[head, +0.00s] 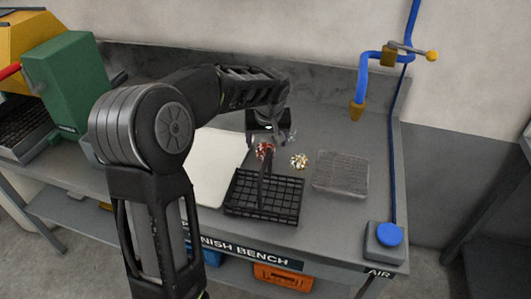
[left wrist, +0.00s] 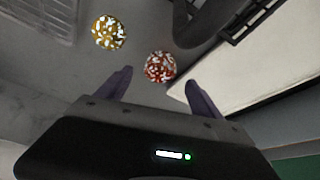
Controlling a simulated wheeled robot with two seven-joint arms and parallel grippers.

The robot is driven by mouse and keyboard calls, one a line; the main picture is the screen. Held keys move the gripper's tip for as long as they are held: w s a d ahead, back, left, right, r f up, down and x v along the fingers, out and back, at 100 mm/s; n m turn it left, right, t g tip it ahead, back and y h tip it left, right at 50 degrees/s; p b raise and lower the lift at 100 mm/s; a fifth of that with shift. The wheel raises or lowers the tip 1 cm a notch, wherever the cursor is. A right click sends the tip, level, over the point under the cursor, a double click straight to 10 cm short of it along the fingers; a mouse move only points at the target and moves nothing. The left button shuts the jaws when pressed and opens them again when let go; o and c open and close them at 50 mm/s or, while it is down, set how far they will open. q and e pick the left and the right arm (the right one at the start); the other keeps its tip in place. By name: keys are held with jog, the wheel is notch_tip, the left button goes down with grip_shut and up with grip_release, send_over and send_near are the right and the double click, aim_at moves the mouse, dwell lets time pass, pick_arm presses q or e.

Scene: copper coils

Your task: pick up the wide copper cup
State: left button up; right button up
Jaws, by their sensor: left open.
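A reddish, copper-coloured round piece (head: 265,150) with pale glints, seemingly the copper cup, sits on the grey bench behind the black grid tray. It also shows in the left wrist view (left wrist: 160,67), ahead of and between my fingertips. My left gripper (head: 272,137) is open and empty close above it, with fingers on either side in the left wrist view (left wrist: 158,80). No contact shows. A dark arm link partly covers the piece in the head view. Its hollow and width cannot be made out. My right gripper is not in view.
A gold-coloured round piece (head: 299,160) lies just right of the reddish one. A black grid tray (head: 232,205) is in front, a pale mesh tray (head: 341,190) to the right, a white board (head: 222,160) to the left. A blue hose (head: 361,75) hangs at the back right.

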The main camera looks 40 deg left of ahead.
aim_at(266, 147)
pick_arm(q)
jog(key=shift+p+x, duration=0.55)
jog(key=shift+x, duration=2.05)
jog(key=shift+s, duration=0.1)
jog(key=c, duration=1.5)
jog(key=shift+r, duration=0.1)
notch_tip(266, 147, up, 10)
jog(key=shift+f+b, duration=0.1)
jog(key=shift+b, duration=0.25)
